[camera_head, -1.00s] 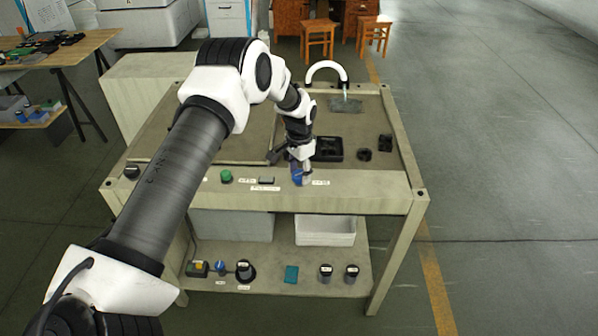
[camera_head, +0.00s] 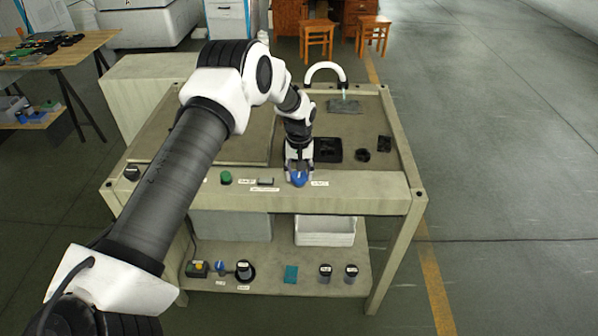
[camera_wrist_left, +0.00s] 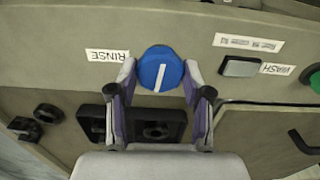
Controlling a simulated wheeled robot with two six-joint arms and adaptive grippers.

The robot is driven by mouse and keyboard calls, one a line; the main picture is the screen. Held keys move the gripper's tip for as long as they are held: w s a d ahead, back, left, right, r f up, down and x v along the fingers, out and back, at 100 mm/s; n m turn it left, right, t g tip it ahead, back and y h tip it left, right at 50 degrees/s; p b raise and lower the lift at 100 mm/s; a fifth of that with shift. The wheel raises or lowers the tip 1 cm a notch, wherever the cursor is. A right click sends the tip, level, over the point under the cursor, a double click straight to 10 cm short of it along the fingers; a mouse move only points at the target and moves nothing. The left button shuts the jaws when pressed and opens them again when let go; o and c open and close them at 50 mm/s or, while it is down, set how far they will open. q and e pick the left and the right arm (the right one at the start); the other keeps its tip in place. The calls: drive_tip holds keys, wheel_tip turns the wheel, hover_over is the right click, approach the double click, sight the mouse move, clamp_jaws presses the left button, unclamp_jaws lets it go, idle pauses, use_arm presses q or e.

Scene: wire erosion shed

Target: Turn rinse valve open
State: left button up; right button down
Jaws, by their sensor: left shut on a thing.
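The rinse valve is a blue round knob (camera_head: 299,178) on the front rail of the bench, with a white pointer line on it. It also shows in the left wrist view (camera_wrist_left: 153,72), where the line runs close to up and down, slightly slanted, and a label reading RINSE (camera_wrist_left: 107,55) sits beside it. My left gripper (camera_head: 299,170) is shut on the knob, with a finger on each side of it in the left wrist view (camera_wrist_left: 158,78). My right gripper is not in view.
A green button (camera_head: 226,177) and a grey rectangular switch (camera_head: 266,181) sit on the same rail to the left. Black fixtures (camera_head: 327,149) lie behind the gripper on the bench top. A white curved spout (camera_head: 326,66) stands at the back. The lower shelf holds a white bin (camera_head: 325,238).

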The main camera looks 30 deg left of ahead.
sight(299, 174)
use_arm(q)
drive_tip(key=shift+s+f+n, duration=0.1)
drive_tip(key=shift+f+n, duration=0.1)
drive_tip(key=shift+n, duration=0.4)
drive_tip(key=o, duration=0.9)
drive_tip(key=shift+o, duration=1.3)
drive_tip(key=shift+w+a, duration=0.1)
drive_tip(key=shift+w, duration=0.1)
wheel_tip(299, 174, up, 12)
